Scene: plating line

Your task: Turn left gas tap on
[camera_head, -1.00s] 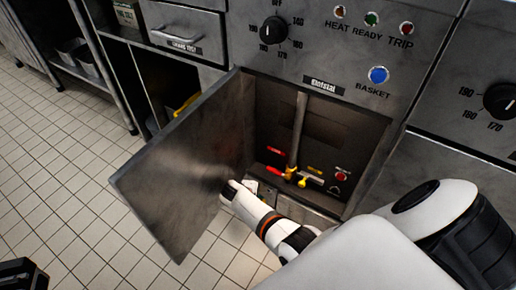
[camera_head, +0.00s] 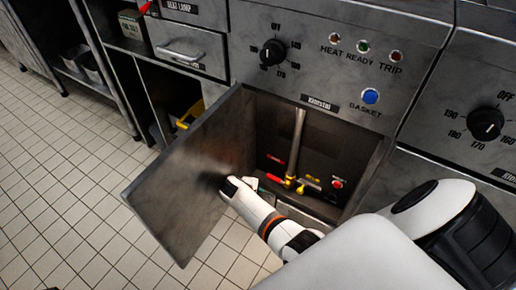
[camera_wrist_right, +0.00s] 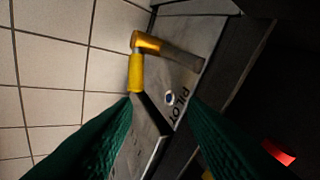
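In the head view, an open compartment holds a vertical pipe (camera_head: 298,135) with a yellow fitting (camera_head: 290,182) at its foot. Small red handles (camera_head: 275,178) sit left of the pipe, and yellow-and-dark parts (camera_head: 312,179) sit right of it. I cannot tell which is the left gas tap. My right gripper (camera_head: 255,183) is at the compartment's lower left, beside the door; its fingers are partly hidden. In the right wrist view its green fingers (camera_wrist_right: 160,100) are apart and empty. A yellow handle (camera_wrist_right: 136,72) on a metal fitting lies beyond them; a red piece (camera_wrist_right: 279,152) shows lower right.
The compartment door (camera_head: 190,175) hangs open to the left. A red button (camera_head: 337,183) is inside at the right. Above are a dial (camera_head: 273,52) and a blue button (camera_head: 370,96). Tiled floor (camera_head: 60,190) is clear at left.

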